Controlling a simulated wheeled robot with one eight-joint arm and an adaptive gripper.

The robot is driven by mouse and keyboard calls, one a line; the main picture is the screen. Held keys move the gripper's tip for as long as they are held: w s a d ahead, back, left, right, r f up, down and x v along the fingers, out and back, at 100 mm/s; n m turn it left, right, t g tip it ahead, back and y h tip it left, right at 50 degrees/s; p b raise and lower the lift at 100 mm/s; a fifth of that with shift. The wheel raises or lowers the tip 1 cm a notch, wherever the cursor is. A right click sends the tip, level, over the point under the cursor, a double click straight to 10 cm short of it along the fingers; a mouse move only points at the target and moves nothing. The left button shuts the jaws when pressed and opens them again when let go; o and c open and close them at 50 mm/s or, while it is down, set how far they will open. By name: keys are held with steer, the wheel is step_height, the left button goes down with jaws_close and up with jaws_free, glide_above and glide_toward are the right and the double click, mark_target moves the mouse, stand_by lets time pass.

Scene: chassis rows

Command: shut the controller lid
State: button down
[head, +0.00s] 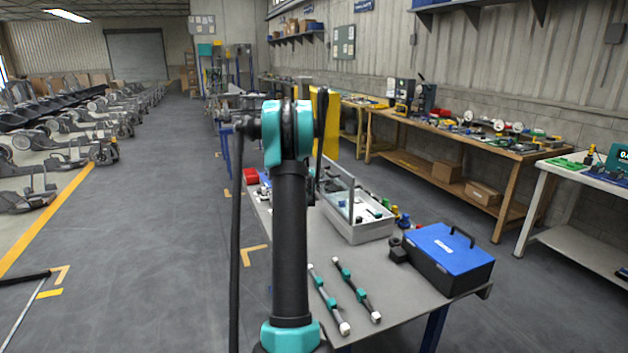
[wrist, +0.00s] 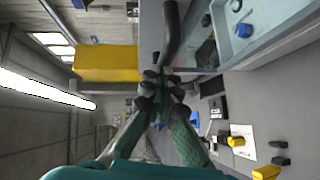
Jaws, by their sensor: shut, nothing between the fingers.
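A light grey box (head: 362,234) stands on the grey table, with small blue and dark parts inside it. I take it to be the controller. Its clear, grey-framed lid (head: 338,184) stands raised at the box's left and far side, so it is open. In the wrist view, the box (wrist: 283,38) fills the upper right. My gripper (wrist: 160,84) is shut and empty, with its fingertips together beside the box. A dark, curved bar (wrist: 171,32) lies just beyond the tips. In the head view, my arm hides the gripper, and I cannot tell whether it touches the lid.
A blue-topped case (head: 449,250) with a black handle sits at the table's near right corner. Two dark rods with teal parts (head: 357,288) lie in front of the box. A yellow panel (head: 331,122) shows behind my arm. Open floor (head: 165,260) lies to the left.

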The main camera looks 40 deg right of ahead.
steer(key=d+y, duration=0.1)
steer(key=d, duration=0.1)
steer(key=s+d+r+m+y, duration=0.1)
steer(key=d, duration=0.2)
steer(key=s+d+r+m+y, duration=0.1)
steer(key=d, duration=0.2)
steer(key=shift+g, duration=0.4)
steer(key=s+d+f+m+y, duration=0.2)
steer(key=d+f+y, duration=0.3)
steer(key=d, duration=0.5)
steer(key=s+d+f+m+t+y, duration=0.1)
steer(key=s+d+f+m+y, duration=0.1)
steer(key=d+f, duration=0.6)
steer(key=shift+s+d+f+m+y, duration=0.4)
steer(key=shift+d+m+y, duration=0.6)
steer(key=shift+y, duration=0.4)
steer(key=shift+d+f, duration=0.1)
